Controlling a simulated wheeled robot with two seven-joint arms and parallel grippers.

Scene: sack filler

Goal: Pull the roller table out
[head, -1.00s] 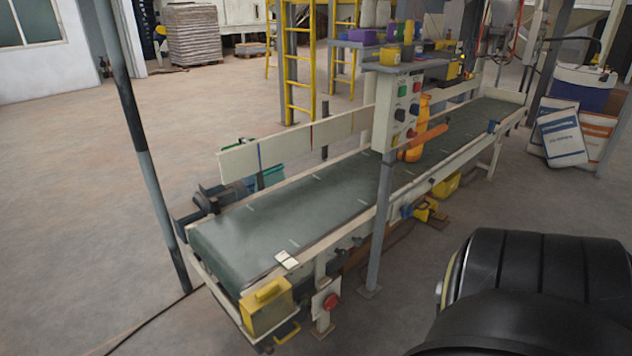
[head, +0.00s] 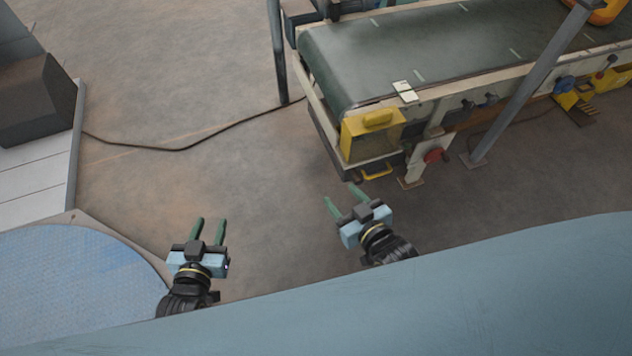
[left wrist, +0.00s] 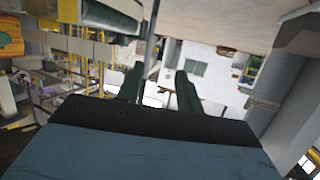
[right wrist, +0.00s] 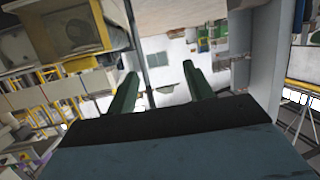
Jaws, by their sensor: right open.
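In the head view a low frame with a yellow handle (head: 377,173) sits under the near end of the green conveyor (head: 400,55). I take this frame to be the roller table; its rollers cannot be made out and most of it is hidden under the belt. My right gripper (head: 341,192) is open and empty, a little in front and to the left of the handle, apart from it. My left gripper (head: 210,220) is open and empty, further left over bare floor. In both wrist views the green fingers stand apart with nothing between them.
A yellow box (head: 372,136) is mounted on the conveyor's end above the handle. Another post (head: 277,50) stands left.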

